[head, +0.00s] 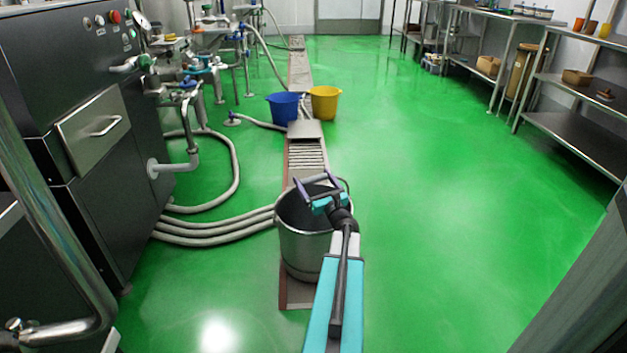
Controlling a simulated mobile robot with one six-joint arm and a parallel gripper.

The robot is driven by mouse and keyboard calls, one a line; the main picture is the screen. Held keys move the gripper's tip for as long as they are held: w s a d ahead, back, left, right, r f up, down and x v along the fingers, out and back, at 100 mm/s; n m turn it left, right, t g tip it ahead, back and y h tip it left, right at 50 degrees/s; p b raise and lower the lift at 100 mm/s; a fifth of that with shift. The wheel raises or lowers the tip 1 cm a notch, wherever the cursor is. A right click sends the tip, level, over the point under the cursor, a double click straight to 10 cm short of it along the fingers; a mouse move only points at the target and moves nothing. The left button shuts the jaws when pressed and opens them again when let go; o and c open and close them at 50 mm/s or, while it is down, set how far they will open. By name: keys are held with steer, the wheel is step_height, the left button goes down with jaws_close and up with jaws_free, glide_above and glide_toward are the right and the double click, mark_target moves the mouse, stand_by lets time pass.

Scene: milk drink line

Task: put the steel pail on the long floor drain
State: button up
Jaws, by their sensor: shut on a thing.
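The steel pail (302,247) is upright in the lower middle of the head view, in line with the long floor drain (306,155). Drain shows behind the pail and just in front of its base. I cannot tell whether the base touches the drain or hangs slightly above it. My gripper (318,187) is at the top of the pail and shut on it, at the rim or handle. The wrist covers the pail's right side, so the exact grip is hidden.
A blue bucket (284,108) and a yellow bucket (324,102) stand farther back by the drain. Grey hoses (215,232) run to the pail's left, near a steel machine (75,130). Shelves (575,140) line the right. The green floor (430,200) right of the drain is clear.

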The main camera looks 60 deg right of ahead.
steer(key=shift+f+b, duration=0.35)
steer(key=shift+f, duration=0.1)
steer(key=o, duration=1.9)
steer(key=shift+f, duration=0.25)
steer(key=shift+c, duration=0.2)
steer(key=p+v, duration=0.3)
steer(key=v, duration=0.9)
steer(key=shift+a, duration=0.1)
